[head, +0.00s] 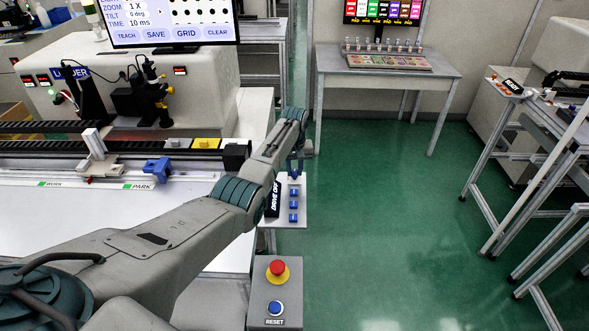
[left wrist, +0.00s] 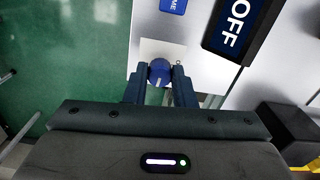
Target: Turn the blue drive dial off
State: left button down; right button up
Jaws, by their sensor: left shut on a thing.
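The blue dial (left wrist: 159,72) shows in the left wrist view as a round knob with a pale line on its face, on a white panel (left wrist: 150,46). My left gripper (left wrist: 159,78) has one finger on each side of it and is shut on it. In the head view my left gripper (head: 297,165) is over the far end of the small side panel (head: 298,217), and I cannot clearly make out the dial there. A dark sign (head: 274,198) reading "DRIVE OFF" stands beside the panel. My right gripper is not in view.
Several blue buttons (head: 294,205) line the panel nearer than my gripper. A reset box with a red button (head: 277,268) and a blue button (head: 276,308) stands closer. A white worktable with rails (head: 60,215) lies left.

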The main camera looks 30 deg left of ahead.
aim_at(295, 171)
pick_arm(q)
jog(key=shift+w+a+r+n, duration=0.1)
jog(key=shift+w+r+n, duration=0.15)
jog(key=shift+n, duration=0.35)
jog(key=c, duration=1.2)
grip_release()
jog(key=shift+s, duration=0.1)
jog(key=shift+f, duration=0.1)
notch_tip(295, 171, up, 11)
jog(key=b, duration=0.4)
jog(key=shift+s+f, duration=0.1)
jog(key=shift+f, duration=0.1)
